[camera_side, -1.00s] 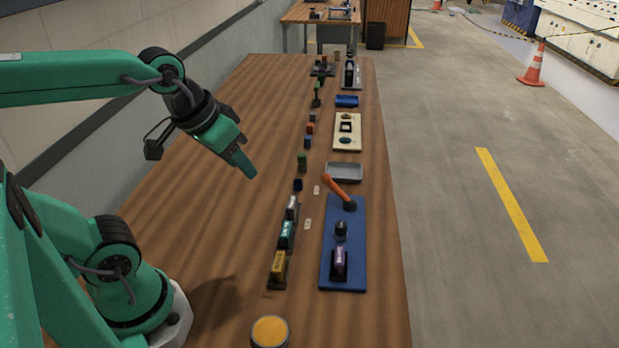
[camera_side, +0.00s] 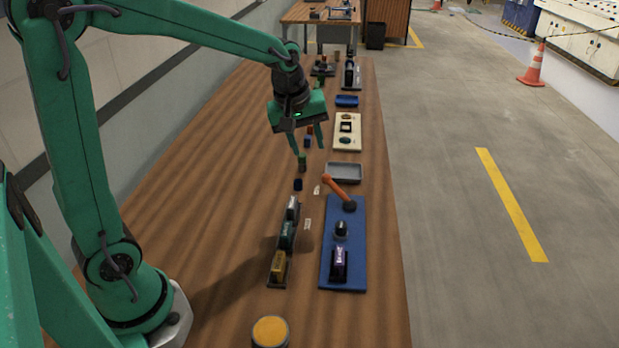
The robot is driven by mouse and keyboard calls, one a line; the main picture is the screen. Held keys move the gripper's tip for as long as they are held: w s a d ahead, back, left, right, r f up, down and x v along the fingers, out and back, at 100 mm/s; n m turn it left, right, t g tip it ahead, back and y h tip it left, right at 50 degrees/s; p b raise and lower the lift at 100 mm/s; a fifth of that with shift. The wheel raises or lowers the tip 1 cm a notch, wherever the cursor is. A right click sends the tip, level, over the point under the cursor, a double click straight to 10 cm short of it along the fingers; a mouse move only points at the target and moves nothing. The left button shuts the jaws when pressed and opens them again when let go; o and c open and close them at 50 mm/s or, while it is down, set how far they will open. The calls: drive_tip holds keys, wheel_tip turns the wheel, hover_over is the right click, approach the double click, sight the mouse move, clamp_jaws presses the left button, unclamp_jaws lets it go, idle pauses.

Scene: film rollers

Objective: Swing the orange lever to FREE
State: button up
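The orange lever (camera_side: 334,187) is mounted by a dark pivot (camera_side: 349,206) at the far end of a blue board (camera_side: 346,266) on the table. Its arm slants up and to the left from the pivot, its tip just beyond the board's left edge. Two small pale tags lie left of the board, one close to the lever tip (camera_side: 317,190) and one nearer the camera (camera_side: 307,224); their lettering is too small to read. My gripper (camera_side: 309,150) is open and empty, its fingers pointing down, above and beyond the lever, a little to its left. It appears apart from the lever.
A dark knob (camera_side: 341,229) and a purple block (camera_side: 339,264) are on the blue board. A rack of coloured blocks (camera_side: 285,236) stands to its left. A grey tray (camera_side: 344,172) is just beyond the lever. The table's left side is mostly clear.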

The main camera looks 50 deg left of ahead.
sight(330, 181)
drive_tip(key=w+a+f+n+g, duration=0.1)
drive_tip(key=w+a+f+n, duration=0.2)
drive_tip(key=w+f+n, duration=0.3)
drive_tip(key=w+f, duration=0.3)
drive_tip(key=f, duration=0.2)
drive_tip(key=shift+w+a+n, duration=0.2)
drive_tip(key=shift+w+n, duration=0.1)
drive_tip(key=shift+f, duration=0.15)
drive_tip(key=shift+x, duration=3.7)
clamp_jaws()
drive_tip(key=shift+s, duration=0.1)
